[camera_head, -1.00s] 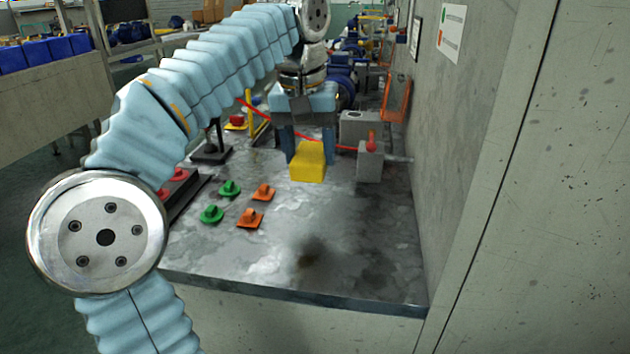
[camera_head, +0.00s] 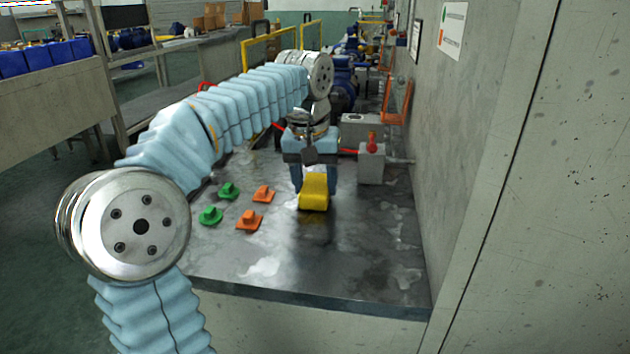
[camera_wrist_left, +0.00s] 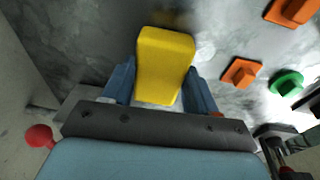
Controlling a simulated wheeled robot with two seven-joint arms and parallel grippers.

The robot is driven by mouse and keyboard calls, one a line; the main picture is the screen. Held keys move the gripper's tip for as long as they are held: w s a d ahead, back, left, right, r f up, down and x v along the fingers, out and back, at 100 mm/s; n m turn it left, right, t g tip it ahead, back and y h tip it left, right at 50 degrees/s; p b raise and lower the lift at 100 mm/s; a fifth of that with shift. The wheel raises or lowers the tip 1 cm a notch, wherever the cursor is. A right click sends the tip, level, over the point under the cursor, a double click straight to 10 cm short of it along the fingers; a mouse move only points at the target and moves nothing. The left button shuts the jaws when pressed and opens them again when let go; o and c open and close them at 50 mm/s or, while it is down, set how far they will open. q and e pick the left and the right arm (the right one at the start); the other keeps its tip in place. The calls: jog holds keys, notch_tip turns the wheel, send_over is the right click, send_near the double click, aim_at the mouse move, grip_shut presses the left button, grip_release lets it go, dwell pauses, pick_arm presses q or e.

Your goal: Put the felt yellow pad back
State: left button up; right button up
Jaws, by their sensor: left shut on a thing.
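The yellow pad (camera_head: 314,192) is between the fingers of my left gripper (camera_head: 314,181), over the dark metal bench top (camera_head: 350,250). The left gripper is shut on it. The wrist view shows the pad (camera_wrist_left: 165,62) with a blue finger on each side of it; whether its underside touches the bench cannot be told. My left arm comes in from the left and reaches across the bench. My right gripper is not in view.
Two green pieces (camera_head: 210,216) and two orange pieces (camera_head: 249,220) sit on the bench left of the pad. A grey block with a red knob (camera_head: 371,165) stands behind right, near the wall (camera_head: 470,150). The bench front is clear.

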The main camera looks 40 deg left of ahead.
aim_at(310, 190)
pick_arm(q)
jog(key=o, duration=1.2)
jog(key=shift+f, duration=0.1)
jog(key=shift+r, duration=0.25)
notch_tip(310, 190, up, 12)
jog(key=s+p, duration=0.2)
jog(key=p, duration=0.1)
jog(key=shift+f, duration=0.15)
jog(key=shift+d, duration=0.1)
